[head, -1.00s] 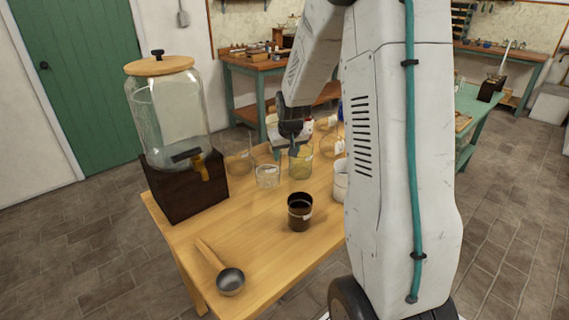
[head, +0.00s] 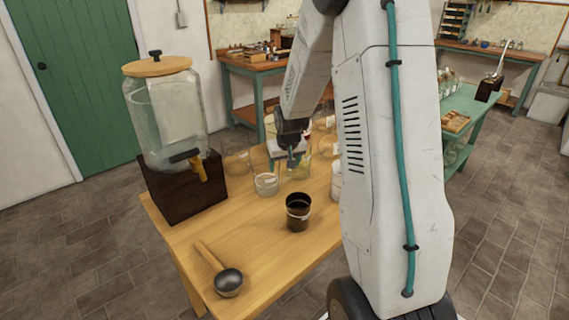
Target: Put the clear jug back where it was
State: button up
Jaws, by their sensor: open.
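Several clear glass vessels stand on the wooden table (head: 240,240), and I cannot tell for sure which is the clear jug. A yellowish clear vessel (head: 300,172) stands directly below my gripper (head: 291,158). A short clear glass with a pale label (head: 266,184) is in front and to the left of it, and a wider clear vessel (head: 236,163) is further left. My gripper is open and low over the middle of the group. Its fingertips overlap the yellowish vessel in the picture; whether they touch it is unclear. My arm hides part of the right side.
A big glass dispenser (head: 168,115) with a wooden lid and tap stands on a dark box (head: 185,190) at the left. A white vessel (head: 336,183) is partly behind my arm. The table's near middle is clear.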

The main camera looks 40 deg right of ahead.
jog(key=v, duration=1.2)
jog(key=s+a+r+n+y, duration=0.1)
jog(key=s+a+r, duration=0.2)
jog(key=s+a, duration=0.25)
jog(key=s+a+r+n, duration=0.1)
jog(key=s+a+r, duration=0.3)
jog(key=a, duration=0.3)
jog(key=s+a+n+g, duration=0.1)
jog(key=s+a, duration=0.4)
jog(key=s, duration=0.4)
jog(key=s+a+r+n+g+y, duration=0.1)
jog(key=s+a, duration=0.4)
jog(key=s, duration=0.4)
jog(key=shift+s+g, duration=0.2)
jog(key=shift+g, duration=0.2)
